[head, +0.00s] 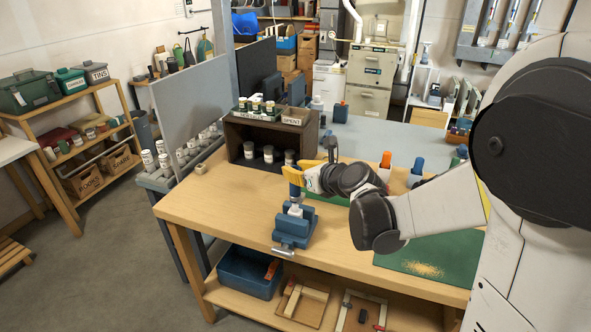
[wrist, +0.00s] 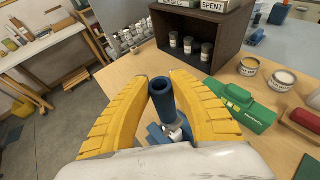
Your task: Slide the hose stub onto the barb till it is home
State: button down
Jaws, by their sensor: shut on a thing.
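The hose stub is a dark blue open-ended tube, upright between the yellow fingers of my gripper (wrist: 162,100) in the wrist view (wrist: 163,88). In the head view my gripper (head: 293,176) is shut on the hose stub (head: 295,190), whose lower part shows below the fingers. The pale barb fitting (head: 295,209) stands directly under it, held in a blue vise (head: 293,230) at the bench's front edge. The stub's lower end meets or nearly meets the fitting; I cannot tell how far over the barb it sits. The wrist view shows only a little of the fitting (wrist: 175,132).
A dark open cabinet (head: 233,140) with several cans stands behind the vise. A green box (wrist: 240,105) and two tins lie right of my gripper in the wrist view. A green mat (head: 430,255) covers the bench's right. Bare wood (head: 225,205) lies left of the vise.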

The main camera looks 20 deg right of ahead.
jog(key=shift+f+b, duration=1.85)
jog(key=shift+f, duration=0.3)
jog(key=c, duration=1.2)
grip_release()
jog(key=shift+o, duration=0.2)
jog(key=shift+r, duration=0.1)
jog(key=p+v, duration=0.3)
jog(key=v, duration=0.5)
